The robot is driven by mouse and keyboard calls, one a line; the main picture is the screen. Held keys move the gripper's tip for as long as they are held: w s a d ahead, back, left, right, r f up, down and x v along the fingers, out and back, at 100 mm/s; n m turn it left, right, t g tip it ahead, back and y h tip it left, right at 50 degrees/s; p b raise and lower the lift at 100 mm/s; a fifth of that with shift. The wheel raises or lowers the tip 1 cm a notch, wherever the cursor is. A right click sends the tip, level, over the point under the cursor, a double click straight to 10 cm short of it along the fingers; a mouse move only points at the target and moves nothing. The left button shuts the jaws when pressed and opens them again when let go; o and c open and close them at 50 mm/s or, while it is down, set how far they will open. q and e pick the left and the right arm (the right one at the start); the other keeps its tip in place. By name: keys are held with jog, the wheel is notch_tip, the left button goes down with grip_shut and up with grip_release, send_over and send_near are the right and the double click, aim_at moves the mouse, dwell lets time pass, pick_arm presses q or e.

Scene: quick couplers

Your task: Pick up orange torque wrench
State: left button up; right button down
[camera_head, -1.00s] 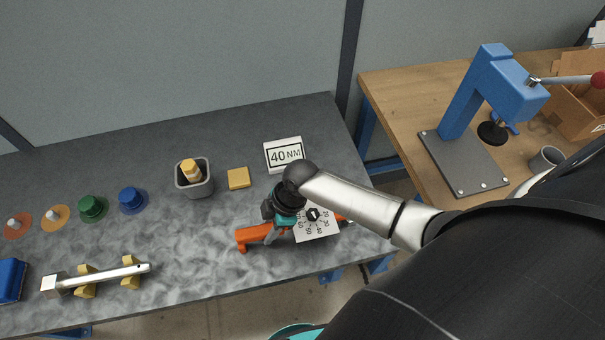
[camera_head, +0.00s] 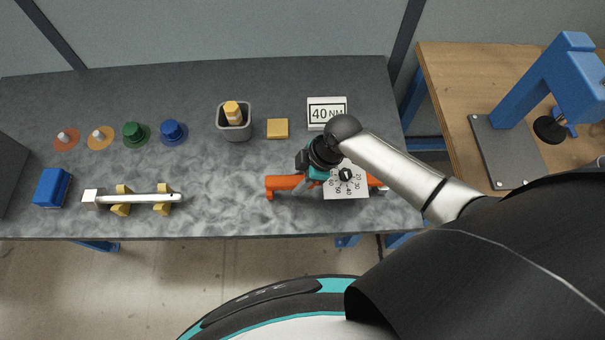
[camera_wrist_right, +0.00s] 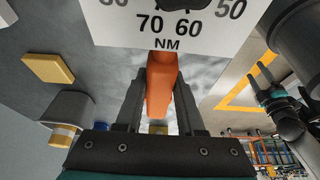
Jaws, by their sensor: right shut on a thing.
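The orange torque wrench (camera_head: 284,185) is at the front right of the grey table, lying roughly left to right. A white dial plate with numbers (camera_head: 346,186) is at its middle and hides part of it. My right gripper (camera_head: 318,176) comes down over the wrench beside the dial and is shut on it. In the right wrist view the orange body (camera_wrist_right: 159,95) sits between the two dark fingers (camera_wrist_right: 162,75), with the dial plate (camera_wrist_right: 165,25) just beyond. I cannot tell whether the wrench touches the table. My left gripper is not in view.
Behind stand a "40 NM" sign (camera_head: 327,112), a yellow block (camera_head: 277,129) and a grey cup (camera_head: 235,130). To the left are a silver bar on yellow rests (camera_head: 145,198), a blue block (camera_head: 52,188) and several coloured pieces. A blue press (camera_head: 545,85) stands on the wooden bench.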

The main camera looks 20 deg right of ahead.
notch_tip(320, 180, up, 19)
jog(key=p, duration=0.3)
jog(key=c, duration=1.1)
grip_release()
grip_shut()
